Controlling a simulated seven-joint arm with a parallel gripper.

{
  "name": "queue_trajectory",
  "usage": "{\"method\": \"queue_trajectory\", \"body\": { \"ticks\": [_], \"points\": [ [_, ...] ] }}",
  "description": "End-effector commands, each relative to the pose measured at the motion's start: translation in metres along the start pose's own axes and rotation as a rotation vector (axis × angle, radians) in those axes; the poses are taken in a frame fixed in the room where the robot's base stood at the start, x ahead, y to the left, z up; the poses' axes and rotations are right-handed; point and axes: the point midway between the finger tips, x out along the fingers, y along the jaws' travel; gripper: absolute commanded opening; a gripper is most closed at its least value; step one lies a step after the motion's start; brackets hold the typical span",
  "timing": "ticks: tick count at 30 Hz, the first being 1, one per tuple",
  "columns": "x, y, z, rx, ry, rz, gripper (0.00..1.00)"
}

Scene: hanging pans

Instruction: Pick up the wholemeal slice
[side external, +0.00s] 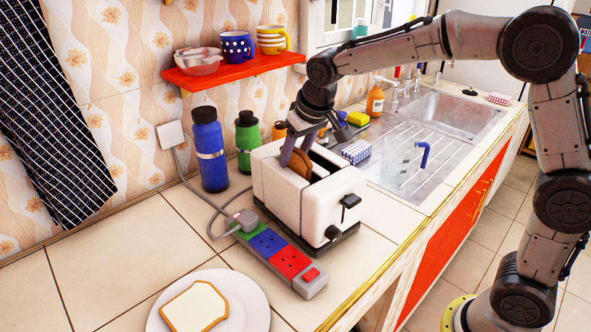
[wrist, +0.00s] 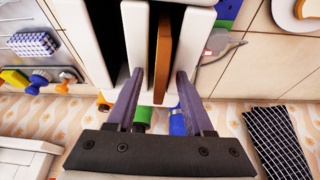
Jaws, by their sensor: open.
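The wholemeal slice (side external: 296,160) is brown and stands upright in one slot of the white toaster (side external: 276,192), its top edge sticking up. In the wrist view the slice (wrist: 163,50) is a narrow brown strip in its slot. My gripper (side external: 293,157) is above the toaster, pointing down. In the wrist view the two fingers of my gripper (wrist: 160,74) are open, one on each side of the slice, with visible gaps. The lower part of the slice is hidden inside the toaster. The other slot looks dark and empty.
A plate (side external: 252,306) with a pale bread slice (side external: 195,306) lies in front. A power strip (side external: 280,256) with a plug and cable sits beside the toaster. Blue (side external: 209,150) and green (side external: 247,140) bottles stand behind it, under a red shelf (side external: 233,71). The sink (side external: 440,115) is beyond.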

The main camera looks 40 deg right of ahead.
Motion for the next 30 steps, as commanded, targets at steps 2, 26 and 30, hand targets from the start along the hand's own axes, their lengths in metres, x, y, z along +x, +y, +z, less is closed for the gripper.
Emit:
{"method": "queue_trajectory", "body": {
  "ticks": [2, 26, 30],
  "points": [
    [0.0009, 0.0000, 0.0005, 0.000, 0.000, 0.000, 0.52],
    [0.0013, 0.0000, 0.0007, 0.000, 0.000, 0.000, 0.00],
    [0.0012, 0.0000, 0.0006, 0.000, 0.000, 0.000, 0.00]
  ]
}}
